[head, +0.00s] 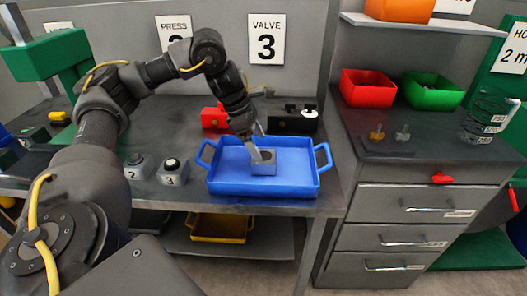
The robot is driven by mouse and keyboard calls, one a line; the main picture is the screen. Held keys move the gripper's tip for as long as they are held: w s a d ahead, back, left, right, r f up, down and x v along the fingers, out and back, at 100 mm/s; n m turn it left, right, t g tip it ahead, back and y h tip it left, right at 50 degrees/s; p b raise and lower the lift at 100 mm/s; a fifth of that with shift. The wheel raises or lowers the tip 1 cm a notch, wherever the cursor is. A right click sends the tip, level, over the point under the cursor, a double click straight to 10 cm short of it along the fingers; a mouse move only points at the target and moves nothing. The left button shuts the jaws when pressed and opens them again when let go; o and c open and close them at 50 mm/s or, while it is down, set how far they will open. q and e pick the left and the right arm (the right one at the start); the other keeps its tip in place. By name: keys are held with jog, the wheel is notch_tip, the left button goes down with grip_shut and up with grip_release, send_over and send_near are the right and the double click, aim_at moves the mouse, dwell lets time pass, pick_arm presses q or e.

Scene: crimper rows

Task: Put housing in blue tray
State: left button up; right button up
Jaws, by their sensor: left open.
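The blue tray (300,185) stands on the grey workbench, with a loop handle on each side. The housing (263,168), a small blue-grey block with a dark top, is inside the tray near its middle. My left gripper (262,157) reaches down from above into the tray, right at the housing. Its jaws are open, and whether a finger touches the housing cannot be told. My right gripper is not in view.
A drawer cabinet (410,205) with red (368,90) and green (432,92) bins stands at right.

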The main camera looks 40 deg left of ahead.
pick_arm(q)
jog(key=p+v, duration=0.2)
jog(key=v, duration=0.4)
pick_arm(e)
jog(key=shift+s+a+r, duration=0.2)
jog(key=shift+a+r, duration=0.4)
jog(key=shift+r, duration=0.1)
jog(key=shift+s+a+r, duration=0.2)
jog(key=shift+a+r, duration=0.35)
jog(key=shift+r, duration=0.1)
pick_arm(q)
jog(key=shift+s+r, duration=0.1)
